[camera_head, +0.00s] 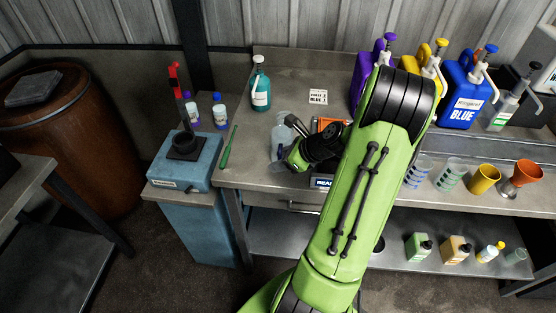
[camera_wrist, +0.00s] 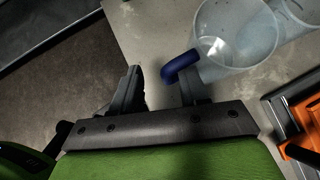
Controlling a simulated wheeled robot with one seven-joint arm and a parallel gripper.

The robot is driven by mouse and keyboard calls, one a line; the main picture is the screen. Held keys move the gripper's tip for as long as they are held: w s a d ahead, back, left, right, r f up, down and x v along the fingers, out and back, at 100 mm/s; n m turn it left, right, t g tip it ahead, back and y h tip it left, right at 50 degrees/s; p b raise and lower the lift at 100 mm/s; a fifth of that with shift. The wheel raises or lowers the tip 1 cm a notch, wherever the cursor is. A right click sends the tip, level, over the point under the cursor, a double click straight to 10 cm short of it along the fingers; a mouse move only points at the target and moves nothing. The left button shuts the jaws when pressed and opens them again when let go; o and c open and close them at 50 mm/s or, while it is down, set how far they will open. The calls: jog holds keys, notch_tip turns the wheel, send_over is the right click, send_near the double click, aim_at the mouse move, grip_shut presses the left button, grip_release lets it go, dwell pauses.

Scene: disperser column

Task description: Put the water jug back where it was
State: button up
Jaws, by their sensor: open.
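The water jug is a translucent, pale blue vessel (camera_wrist: 232,38) with a dark blue curved handle (camera_wrist: 180,66), seen from above in the wrist view. A clear vessel, which looks like this jug, stands near the workbench's front edge in the head view (camera_head: 279,150). My gripper (camera_wrist: 160,82) is open, with its two dark fingers apart. The handle's end lies close to the right finger; I cannot tell whether they touch. The space between the fingers looks empty. In the head view my gripper (camera_head: 294,162) is beside the vessel, its fingers partly hidden.
A second clear vessel (camera_wrist: 302,10) stands at the wrist view's upper right. An orange-and-black item (camera_wrist: 292,110) lies on the right. Purple, yellow and blue pump jugs (camera_head: 464,95) stand behind my arm. A green screwdriver (camera_head: 229,147) lies at the bench's left. Beakers (camera_head: 452,173) line the right front.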

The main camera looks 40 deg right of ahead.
jog(key=p+v, duration=0.2)
jog(key=v, duration=0.9)
jog(key=w+a+r+n+g, duration=0.2)
jog(key=a+r+n, duration=0.1)
jog(key=a+n, duration=0.45)
jog(key=w+a+r+n+g, duration=0.1)
jog(key=a+r+n+g, duration=0.15)
jog(key=a+n, duration=0.5)
jog(key=s+a+r+n+h, duration=0.1)
jog(key=s+a+r+n, duration=0.2)
jog(key=s+a+n, duration=0.2)
jog(key=s+a+r+n+t+h, duration=0.1)
jog(key=s+a+n, duration=0.4)
jog(key=n, duration=0.7)
jog(key=shift+s+a+r, duration=0.35)
jog(key=shift+a+r, duration=0.55)
jog(key=shift+a, duration=0.2)
jog(key=shift+t, duration=0.25)
